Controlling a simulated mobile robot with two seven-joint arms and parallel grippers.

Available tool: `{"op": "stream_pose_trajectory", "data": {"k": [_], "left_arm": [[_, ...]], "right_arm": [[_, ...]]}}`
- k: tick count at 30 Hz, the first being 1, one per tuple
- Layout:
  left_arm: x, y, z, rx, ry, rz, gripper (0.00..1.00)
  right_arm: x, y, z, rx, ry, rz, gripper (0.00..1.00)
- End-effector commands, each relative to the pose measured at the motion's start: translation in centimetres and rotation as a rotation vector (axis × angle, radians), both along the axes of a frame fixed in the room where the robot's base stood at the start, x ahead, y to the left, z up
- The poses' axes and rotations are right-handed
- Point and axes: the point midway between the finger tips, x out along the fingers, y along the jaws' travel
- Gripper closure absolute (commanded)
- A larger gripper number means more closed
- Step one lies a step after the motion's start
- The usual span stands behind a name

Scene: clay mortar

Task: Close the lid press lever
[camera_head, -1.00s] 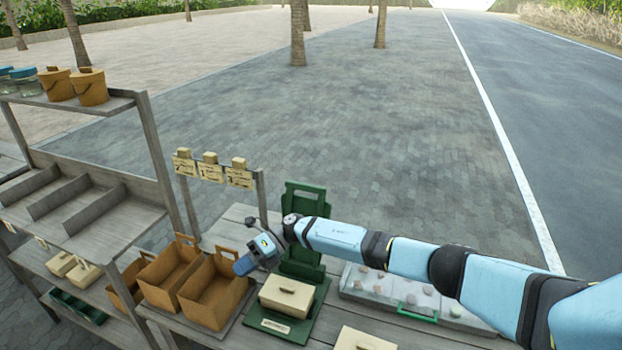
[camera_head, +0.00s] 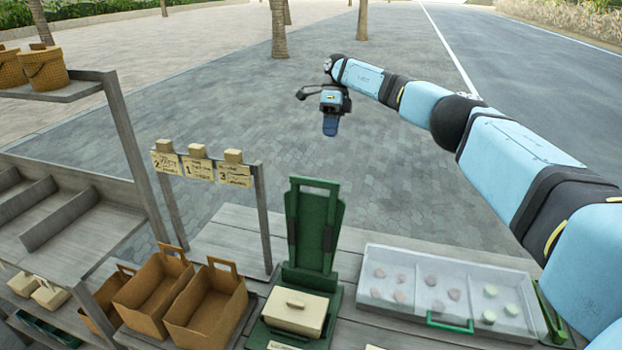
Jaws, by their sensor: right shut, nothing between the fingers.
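The green lid press (camera_head: 311,230) stands on the wooden table in the head view. Its tall green upright carries a handle-like loop at the top. A cream box with a lid (camera_head: 295,311) sits on the press base in front of the upright. I cannot tell a separate lever from the upright. My right gripper (camera_head: 331,126) is shut and empty, raised above and beyond the press, pointing down, apart from it. My left gripper is not in view.
Brown baskets (camera_head: 205,306) stand left of the press. A clear-lidded case (camera_head: 445,291) with a green handle lies to its right. A sign rack (camera_head: 206,167) stands behind the baskets. A wooden shelf (camera_head: 65,215) fills the left side.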

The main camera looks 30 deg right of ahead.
Motion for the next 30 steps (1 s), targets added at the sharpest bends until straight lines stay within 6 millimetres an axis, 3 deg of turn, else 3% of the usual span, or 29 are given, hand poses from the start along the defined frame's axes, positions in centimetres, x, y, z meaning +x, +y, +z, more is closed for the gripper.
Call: {"op": "stream_pose_trajectory", "data": {"k": [7,19,30], "left_arm": [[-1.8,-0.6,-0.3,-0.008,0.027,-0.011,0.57],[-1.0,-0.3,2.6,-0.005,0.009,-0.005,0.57],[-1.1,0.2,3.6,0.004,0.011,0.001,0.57]], "right_arm": [[-0.6,0.7,-2.2,-0.001,0.002,0.002,1.0],[-3.1,3.6,-9.5,0.002,0.003,0.003,1.0],[-5.3,6.3,-8.6,0.0,0.0,0.001,1.0]]}}
